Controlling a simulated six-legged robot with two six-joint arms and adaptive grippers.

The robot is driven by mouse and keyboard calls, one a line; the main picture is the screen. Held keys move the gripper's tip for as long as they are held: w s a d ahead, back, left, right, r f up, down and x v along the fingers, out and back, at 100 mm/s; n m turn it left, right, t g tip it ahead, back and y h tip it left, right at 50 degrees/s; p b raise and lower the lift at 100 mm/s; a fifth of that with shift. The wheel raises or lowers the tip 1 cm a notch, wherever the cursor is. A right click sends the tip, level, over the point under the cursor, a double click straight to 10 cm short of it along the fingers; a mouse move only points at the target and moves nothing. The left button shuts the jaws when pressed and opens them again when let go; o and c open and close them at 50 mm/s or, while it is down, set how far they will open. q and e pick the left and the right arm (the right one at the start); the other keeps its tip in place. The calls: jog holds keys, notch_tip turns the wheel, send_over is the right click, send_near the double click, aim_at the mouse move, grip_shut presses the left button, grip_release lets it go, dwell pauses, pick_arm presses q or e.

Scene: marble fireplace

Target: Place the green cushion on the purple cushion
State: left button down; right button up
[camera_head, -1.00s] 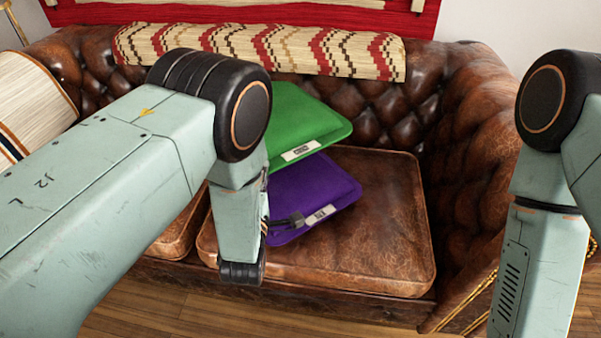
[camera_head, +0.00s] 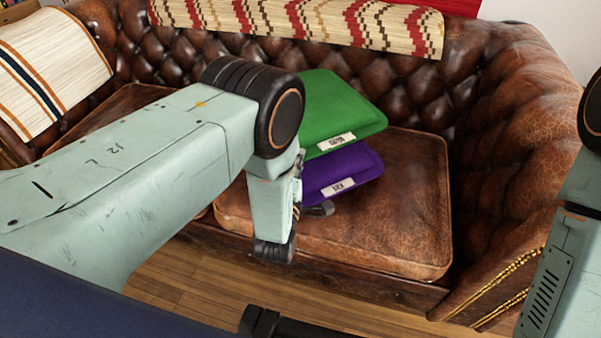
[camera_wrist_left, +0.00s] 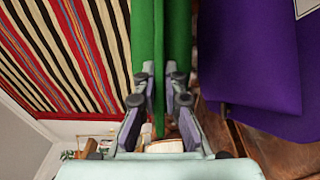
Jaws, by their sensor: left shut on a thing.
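The green cushion (camera_head: 340,105) has a white label on its front edge and overlaps the back of the purple cushion (camera_head: 345,168) in the head view. The purple cushion lies on the brown leather seat, its labelled front edge showing. In the left wrist view, my left gripper (camera_wrist_left: 162,78) is shut on the green cushion (camera_wrist_left: 174,30). The purple cushion (camera_wrist_left: 250,55) is at the right there, with a narrow gap beside the green one. My forearm hides the left sides of both cushions in the head view. My right gripper is out of view.
The brown leather sofa seat (camera_head: 410,215) is bare right of the cushions. A tufted backrest and the right armrest (camera_head: 520,130) bound it. A patterned throw (camera_head: 300,18) hangs over the backrest, and a striped cloth (camera_head: 50,75) lies at the left. Wooden floor shows in front.

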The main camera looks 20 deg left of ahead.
pick_arm(q)
notch_tip(320, 180, down, 3)
jog(key=shift+w+d+f+b, duration=0.1)
jog(key=shift+f+b, duration=0.1)
jog(key=shift+b, duration=0.55)
jog(key=shift+f, duration=0.1)
jog(key=c, duration=1.8)
grip_release()
jog(key=shift+f, duration=0.15)
jog(key=shift+c, duration=0.2)
jog(key=o, duration=0.4)
